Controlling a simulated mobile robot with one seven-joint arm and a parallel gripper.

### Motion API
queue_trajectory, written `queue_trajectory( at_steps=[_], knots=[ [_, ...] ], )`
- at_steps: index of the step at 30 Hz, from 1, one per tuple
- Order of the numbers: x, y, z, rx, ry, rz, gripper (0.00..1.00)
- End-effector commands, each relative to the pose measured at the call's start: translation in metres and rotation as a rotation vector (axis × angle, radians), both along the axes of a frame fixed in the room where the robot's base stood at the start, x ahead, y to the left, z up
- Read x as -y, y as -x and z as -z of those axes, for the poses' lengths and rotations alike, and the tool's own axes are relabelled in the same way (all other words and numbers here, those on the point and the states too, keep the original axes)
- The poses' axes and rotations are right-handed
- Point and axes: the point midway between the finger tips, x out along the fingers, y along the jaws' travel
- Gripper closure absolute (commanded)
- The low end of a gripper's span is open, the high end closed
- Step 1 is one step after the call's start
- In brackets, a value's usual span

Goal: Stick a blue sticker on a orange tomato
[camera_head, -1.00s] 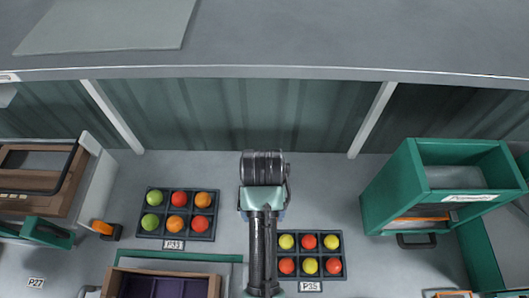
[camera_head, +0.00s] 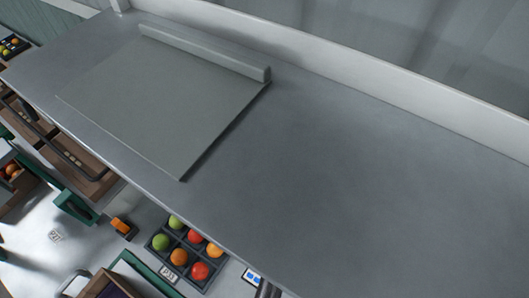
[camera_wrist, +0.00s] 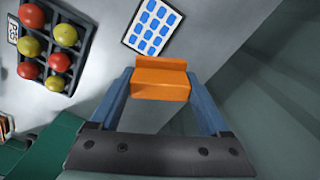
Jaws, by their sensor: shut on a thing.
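My gripper (camera_wrist: 160,85) is shut on an orange block (camera_wrist: 160,78) between its blue fingers. A white sheet with several blue stickers (camera_wrist: 153,27) shows just beyond the block; I cannot tell whether the two are joined. The sheet also shows at the lower edge of the head view (camera_head: 254,277). There, a dark tray (camera_head: 187,248) marked P33 holds two orange tomatoes (camera_head: 178,257) (camera_head: 215,250), with green and red ones. My gripper's fingers are hidden in the head view.
A second dark tray (camera_wrist: 45,48) with red and yellow tomatoes is at the wrist view's upper left. A grey bench (camera_head: 340,150) with a flat grey mat (camera_head: 160,95) fills much of the head view. A small orange item (camera_head: 122,226) lies left of the P33 tray.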

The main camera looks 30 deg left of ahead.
Motion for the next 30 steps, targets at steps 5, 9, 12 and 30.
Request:
queue_trajectory(
  at_steps=[5, 9, 12, 30],
  knots=[
    [-0.015, 0.021, 0.016, -0.002, -0.002, 0.275, 0.60],
    [-0.022, 0.031, 0.024, 0.000, -0.005, 0.416, 0.60],
    [-0.024, 0.034, 0.027, 0.000, -0.006, 0.467, 0.60],
    [-0.024, 0.035, 0.075, 0.001, -0.006, 0.488, 0.60]
  ],
)
